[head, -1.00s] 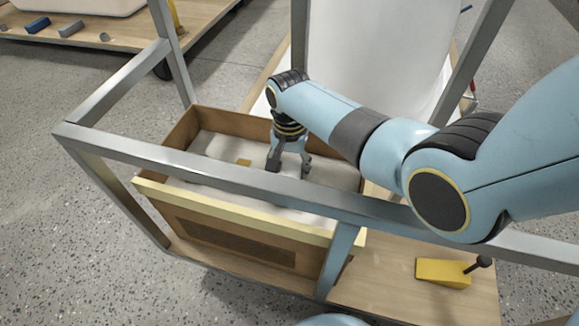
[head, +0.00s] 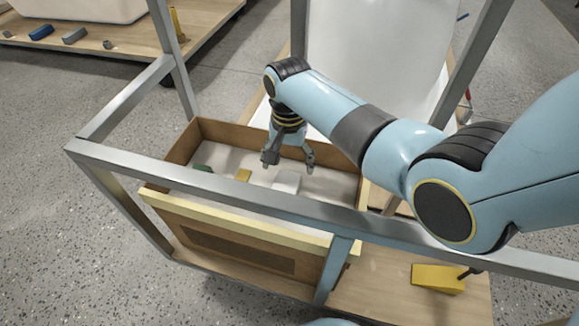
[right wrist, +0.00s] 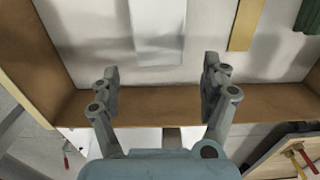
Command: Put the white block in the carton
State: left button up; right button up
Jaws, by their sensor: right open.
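The white block (head: 287,181) lies inside the open brown carton (head: 185,147), on its pale bottom, partly hidden by the grey frame rail. My right gripper (head: 290,162) is open and empty above it, with its fingers apart. In the right wrist view the white block (right wrist: 158,32) lies beyond the open fingers (right wrist: 161,82), in line with the gap between them and apart from them. My left gripper is not in view.
A yellow piece (head: 243,175) and a dark green piece (head: 203,168) also lie in the carton. A grey metal rail (head: 230,182) crosses in front of it. A yellow wedge-like block (head: 437,278) rests on the wooden shelf at the lower right.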

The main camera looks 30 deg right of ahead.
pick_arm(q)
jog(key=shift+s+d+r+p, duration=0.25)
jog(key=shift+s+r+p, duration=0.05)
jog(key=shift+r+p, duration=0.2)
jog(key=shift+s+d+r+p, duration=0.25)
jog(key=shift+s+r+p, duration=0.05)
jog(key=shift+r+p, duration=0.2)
pick_arm(e)
notch_tip(320, 180, up, 6)
